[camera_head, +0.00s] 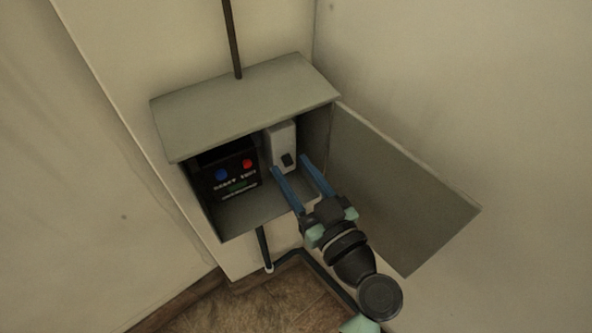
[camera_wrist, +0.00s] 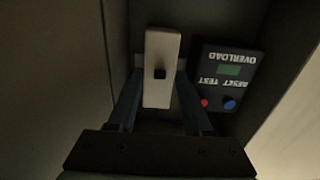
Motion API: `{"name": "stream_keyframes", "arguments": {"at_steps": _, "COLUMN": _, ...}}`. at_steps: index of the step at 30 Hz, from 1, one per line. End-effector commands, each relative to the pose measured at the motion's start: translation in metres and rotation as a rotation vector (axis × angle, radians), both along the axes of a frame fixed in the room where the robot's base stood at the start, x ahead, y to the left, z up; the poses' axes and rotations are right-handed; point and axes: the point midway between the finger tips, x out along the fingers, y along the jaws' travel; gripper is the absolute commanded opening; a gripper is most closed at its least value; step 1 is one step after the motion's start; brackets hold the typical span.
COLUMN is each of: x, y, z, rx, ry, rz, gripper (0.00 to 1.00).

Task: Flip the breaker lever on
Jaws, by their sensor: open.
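In the wrist view my gripper (camera_wrist: 157,92) has a finger on either side of the breaker. I cannot tell whether either finger touches it.
The grey box (camera_head: 240,98) has its door (camera_head: 400,190) swung open to the right. A black overload panel (camera_head: 232,180) with blue and red buttons is beside the breaker; it also shows in the wrist view (camera_wrist: 228,75). A conduit (camera_head: 232,40) runs up the wall.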

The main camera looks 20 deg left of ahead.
Motion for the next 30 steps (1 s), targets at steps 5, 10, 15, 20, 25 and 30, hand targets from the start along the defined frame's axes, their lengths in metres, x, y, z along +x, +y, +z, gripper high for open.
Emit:
{"name": "stream_keyframes", "arguments": {"at_steps": 5, "x": 0.000, "y": 0.000, "z": 0.000, "rx": 0.000, "ry": 0.000, "rz": 0.000, "gripper": 0.37}}
{"name": "stream_keyframes", "arguments": {"at_steps": 10, "x": 0.000, "y": 0.000, "z": 0.000, "rx": 0.001, "ry": 0.001, "rz": 0.000, "gripper": 0.07}}
{"name": "stream_keyframes", "arguments": {"at_steps": 15, "x": 0.000, "y": -0.001, "z": 0.000, "rx": 0.001, "ry": 0.001, "rz": 0.000, "gripper": 0.00}}
{"name": "stream_keyframes", "arguments": {"at_steps": 20, "x": 0.000, "y": -0.001, "z": 0.000, "rx": -0.001, "ry": 0.002, "rz": 0.000, "gripper": 0.00}}
{"name": "stream_keyframes", "arguments": {"at_steps": 25, "x": -0.001, "y": -0.001, "z": 0.004, "rx": -0.021, "ry": 0.018, "rz": 0.001, "gripper": 0.00}}
{"name": "stream_keyframes", "arguments": {"at_steps": 30, "x": -0.001, "y": -0.001, "z": 0.012, "rx": -0.083, "ry": 0.064, "rz": 0.001, "gripper": 0.00}}
